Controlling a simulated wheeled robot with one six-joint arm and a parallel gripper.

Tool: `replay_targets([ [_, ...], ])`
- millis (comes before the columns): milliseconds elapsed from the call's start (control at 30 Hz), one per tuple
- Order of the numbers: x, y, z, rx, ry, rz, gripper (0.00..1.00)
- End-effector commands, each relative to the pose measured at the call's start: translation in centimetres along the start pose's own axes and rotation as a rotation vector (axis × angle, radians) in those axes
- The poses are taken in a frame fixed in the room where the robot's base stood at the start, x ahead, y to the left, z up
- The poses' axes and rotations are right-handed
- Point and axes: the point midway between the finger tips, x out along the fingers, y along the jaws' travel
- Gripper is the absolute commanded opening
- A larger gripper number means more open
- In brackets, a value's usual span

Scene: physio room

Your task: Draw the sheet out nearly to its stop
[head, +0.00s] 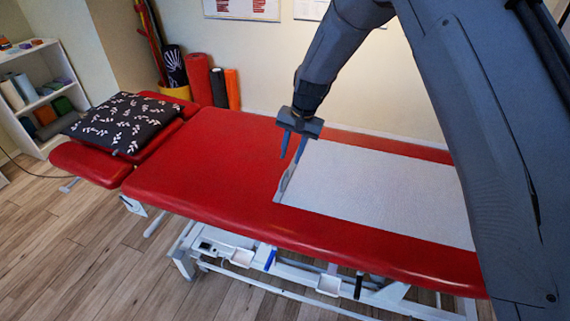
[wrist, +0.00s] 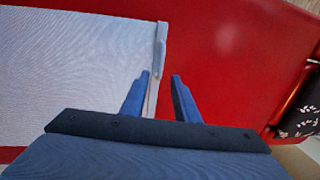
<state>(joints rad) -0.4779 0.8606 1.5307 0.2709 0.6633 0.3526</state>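The white sheet (head: 375,190) lies flat on the red treatment couch (head: 215,165), covering its right part in the head view. Its left end has a narrow pale edge strip with a raised grey tab (head: 286,179). In the wrist view the sheet (wrist: 70,60) is on the left and the tab (wrist: 161,42) is ahead of the fingers. My gripper (head: 292,158) points down at this end of the sheet. Its fingers (wrist: 161,77) are apart, with the edge strip showing between them and nothing visibly held. Whether they touch the strip cannot be told.
Bare red couch lies left of the sheet's end. A black leaf-patterned pillow (head: 120,122) rests at the couch's left end. Rolled mats (head: 198,80) stand by the wall behind, and a white shelf (head: 40,95) stands at the far left.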

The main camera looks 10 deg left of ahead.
Motion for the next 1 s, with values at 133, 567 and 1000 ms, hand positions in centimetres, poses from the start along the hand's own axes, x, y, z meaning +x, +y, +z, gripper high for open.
replay_targets([
  [133,1.3,-0.3,0.1,-0.001,-0.002,0.0,0.28],
  [567,6.9,-0.2,0.1,-0.001,-0.002,0.0,0.28],
  [1000,7.9,-0.2,0.0,-0.001,0.0,-0.001,0.28],
])
